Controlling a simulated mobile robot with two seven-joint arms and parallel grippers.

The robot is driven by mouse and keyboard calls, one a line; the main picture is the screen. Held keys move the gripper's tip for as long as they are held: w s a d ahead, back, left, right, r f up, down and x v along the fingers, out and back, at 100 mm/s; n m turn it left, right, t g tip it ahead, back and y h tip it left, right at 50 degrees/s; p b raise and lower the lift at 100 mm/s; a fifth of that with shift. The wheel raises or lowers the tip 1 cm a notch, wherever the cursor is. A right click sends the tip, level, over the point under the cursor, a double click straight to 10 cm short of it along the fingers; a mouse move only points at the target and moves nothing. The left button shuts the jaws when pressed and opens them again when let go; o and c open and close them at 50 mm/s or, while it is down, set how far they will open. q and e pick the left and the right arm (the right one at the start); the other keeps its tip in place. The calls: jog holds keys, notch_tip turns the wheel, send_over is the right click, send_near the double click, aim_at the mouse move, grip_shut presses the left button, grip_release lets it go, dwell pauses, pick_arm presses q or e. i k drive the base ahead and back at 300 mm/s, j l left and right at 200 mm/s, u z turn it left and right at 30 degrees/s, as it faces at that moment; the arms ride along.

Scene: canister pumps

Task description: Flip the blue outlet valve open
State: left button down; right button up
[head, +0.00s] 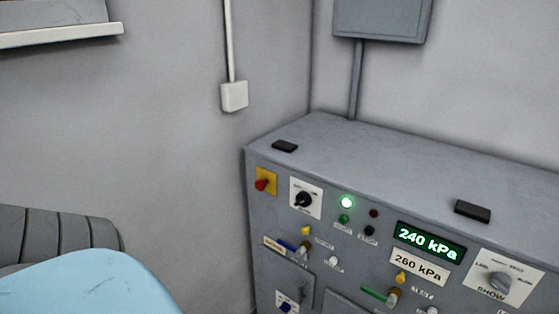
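A grey pump cabinet (390,150) stands at the right with controls on its front face. A small valve with a blue lever (287,245) is on the left part of that face. Its lever points left from a brass-coloured body (304,248), beside a small label. A second blue item (285,307) shows lower down at the picture's bottom edge, partly cut off. I cannot tell from its look whether the blue-lever valve is open or shut. Neither of my grippers is in view.
A display (430,242) reads 240 kPa, above a plate (418,267) reading 260 kPa.

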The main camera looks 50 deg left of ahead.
aim_at(302, 250)
jog(key=j+u, duration=0.1)
jog(key=u, duration=1.3)
